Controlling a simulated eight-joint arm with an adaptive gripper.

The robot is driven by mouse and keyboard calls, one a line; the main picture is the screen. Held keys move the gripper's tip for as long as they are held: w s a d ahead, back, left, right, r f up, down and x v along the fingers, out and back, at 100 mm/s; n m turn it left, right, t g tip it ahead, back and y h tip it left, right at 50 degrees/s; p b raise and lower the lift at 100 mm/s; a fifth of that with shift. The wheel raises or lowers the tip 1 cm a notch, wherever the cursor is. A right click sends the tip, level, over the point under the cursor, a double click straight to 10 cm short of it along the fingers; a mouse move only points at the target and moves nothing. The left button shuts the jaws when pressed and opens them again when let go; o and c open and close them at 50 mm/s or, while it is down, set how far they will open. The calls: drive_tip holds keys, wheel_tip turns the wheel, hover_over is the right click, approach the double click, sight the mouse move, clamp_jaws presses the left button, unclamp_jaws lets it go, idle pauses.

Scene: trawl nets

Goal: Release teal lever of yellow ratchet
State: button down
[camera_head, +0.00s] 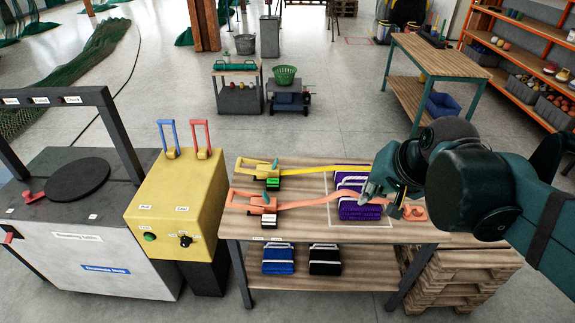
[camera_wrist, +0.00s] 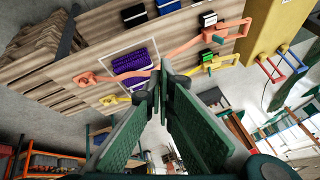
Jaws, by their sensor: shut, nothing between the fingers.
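The yellow ratchet (camera_head: 264,171) lies on the wooden table, left of my gripper, with a yellow strap running right from it. Its small teal lever (camera_head: 275,164) stands up from its body. The ratchet also shows in the wrist view (camera_wrist: 208,57), right of my fingertips. An orange ratchet (camera_head: 260,202), with a similar teal lever, lies nearer the front edge. My gripper (camera_head: 371,194) is shut and empty above the table's right part, over the purple bundles and the orange strap. It is well apart from the yellow ratchet. Its fingers (camera_wrist: 163,75) come together in the wrist view.
Purple net bundles (camera_head: 352,184) lie inside a white outline on the table. The orange strap (camera_head: 310,200) crosses the tabletop. A yellow control box (camera_head: 178,200) with blue and red handles stands close to the table's left. Blue and black bundles (camera_head: 278,260) sit on the lower shelf.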

drive_tip(key=w+a+f+m+g+y+b, duration=0.1)
drive_tip(key=w+a+f+m+y, duration=0.15)
drive_tip(key=w, duration=0.65)
drive_tip(key=w+a+f+m+g+y, duration=0.1)
drive_tip(key=w+a+f+m+y, duration=0.15)
drive_tip(key=w, duration=0.75)
drive_tip(key=w+a+f+m+g+y+b, duration=0.1)
drive_tip(key=w+a+m, duration=0.25)
drive_tip(key=w, duration=0.55)
drive_tip(key=w+f+m+g+y+b, duration=0.1)
drive_tip(key=w+f+m+y, duration=0.4)
drive_tip(key=w+f, duration=1.1)
drive_tip(key=shift+f+m+g+y+b, duration=0.35)
drive_tip(key=shift+f+g, duration=0.55)
drive_tip(key=shift+f, duration=1.05)
drive_tip(key=shift+a, duration=0.25)
